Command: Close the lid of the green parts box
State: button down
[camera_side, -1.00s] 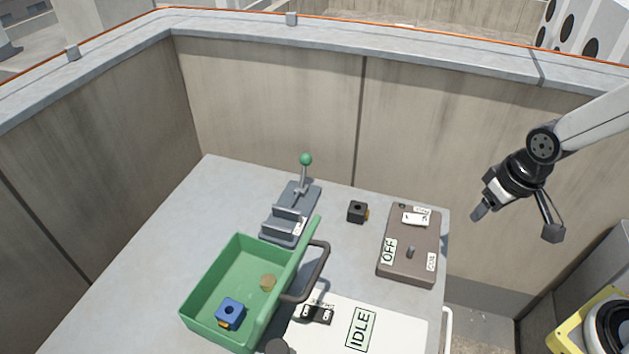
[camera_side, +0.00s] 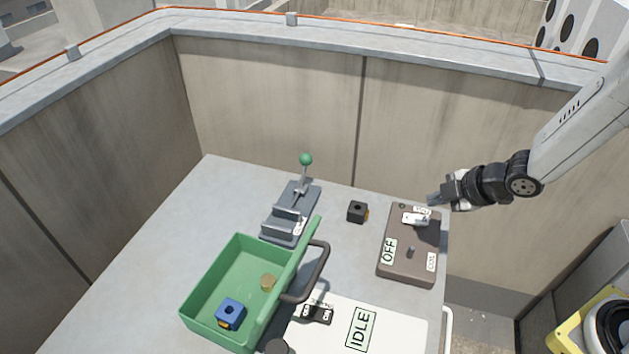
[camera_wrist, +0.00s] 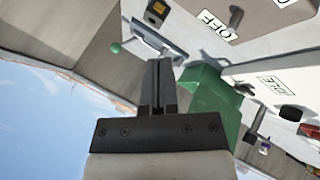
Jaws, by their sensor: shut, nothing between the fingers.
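The green parts box (camera_side: 196,308) stands at the front left of the table with its lid (camera_side: 290,271) raised on its right side. The lid stands open and carries a dark handle (camera_side: 322,270). A blue block (camera_side: 229,313) and a small tan round piece (camera_side: 268,282) lie inside. The box also shows in the wrist view (camera_wrist: 212,103), partly hidden behind my gripper. My gripper (camera_side: 432,199) is shut and empty, above the far right corner of the brown OFF panel, well apart from the box. Its closed fingers show in the wrist view (camera_wrist: 159,85).
A brown panel (camera_side: 397,265) marked OFF lies at the right table edge. A grey lever device (camera_side: 283,226) with a green knob stands behind the box. A black block (camera_side: 357,211) sits between them. A white IDLE plate (camera_side: 401,332) with a black switch (camera_side: 317,314) lies right of the box.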

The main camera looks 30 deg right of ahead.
jog(key=s+a+n+g+y, duration=0.1)
jog(key=s+a+n+y, duration=0.3)
jog(key=a+n+y, duration=0.55)
jog(key=s+a+r+n+g+y, duration=0.3)
jog(key=s+n+g+y, duration=0.2)
jog(key=n, duration=0.6)
jog(key=shift+s+a+y, duration=0.3)
jog(key=shift+s+y, duration=0.25)
jog(key=shift+s, duration=0.7)
jog(key=shift+a+r, duration=0.1)
jog(key=w+a, duration=0.3)
jog(key=a, duration=0.9)
jog(key=shift+w+a+r, duration=0.2)
jog(key=shift+w+r, duration=0.15)
jog(key=shift+w, duration=0.05)
jog(key=shift+r, duration=0.1)
